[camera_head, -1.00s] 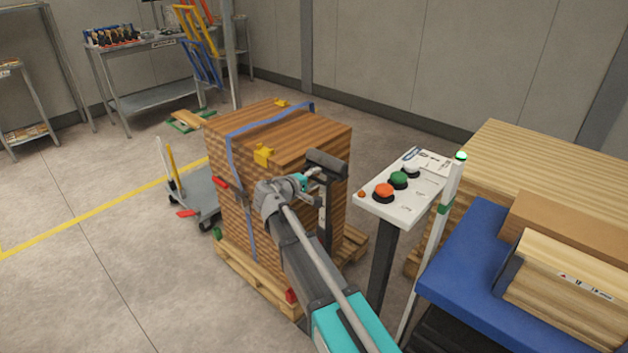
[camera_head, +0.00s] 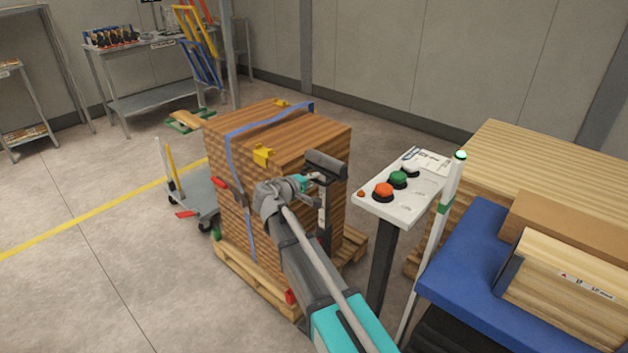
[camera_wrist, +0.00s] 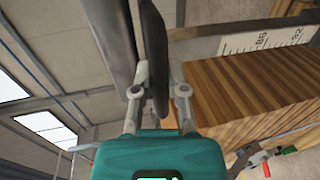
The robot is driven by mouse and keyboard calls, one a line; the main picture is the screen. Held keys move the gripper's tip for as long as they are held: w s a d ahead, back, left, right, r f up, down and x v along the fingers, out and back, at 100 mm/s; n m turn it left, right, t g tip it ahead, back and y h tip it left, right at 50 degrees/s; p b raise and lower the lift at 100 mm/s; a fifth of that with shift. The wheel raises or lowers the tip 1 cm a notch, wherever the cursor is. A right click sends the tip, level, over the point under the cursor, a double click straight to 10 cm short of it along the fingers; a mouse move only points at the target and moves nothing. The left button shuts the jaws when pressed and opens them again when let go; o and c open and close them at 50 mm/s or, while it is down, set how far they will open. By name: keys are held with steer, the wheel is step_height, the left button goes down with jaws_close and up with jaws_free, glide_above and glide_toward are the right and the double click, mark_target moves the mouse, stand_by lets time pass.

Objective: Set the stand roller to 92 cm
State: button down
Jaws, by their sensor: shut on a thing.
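The stand roller (camera_head: 326,163) is a dark horizontal cylinder on an upright post (camera_head: 323,222), in front of the strapped wood stack. My gripper (camera_head: 307,180) is at the stand just below the roller, shut on a part of it. In the wrist view, my gripper (camera_wrist: 158,92) has its fingers on either side of a dark part of the stand (camera_wrist: 153,50). A pale scale (camera_wrist: 262,42) with tick marks and numerals, seemingly 86 and 92, shows at the upper right there. No pointer can be made out against it.
The wood stack (camera_head: 240,180) stands on a pallet (camera_head: 255,285) close behind the stand. A control panel (camera_head: 420,188) with buttons is to the right, beside a blue table (camera_head: 450,260). A grey cart (camera_head: 195,195) is to the left. Open floor lies at the left.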

step_height(320, 180, down, 3)
steer(key=shift+r+b, duration=0.15)
steer(key=shift+b, duration=0.95)
steer(key=c, duration=0.6)
jaws_free()
steer(key=shift+c, duration=0.2)
steer(key=shift+r, duration=0.2)
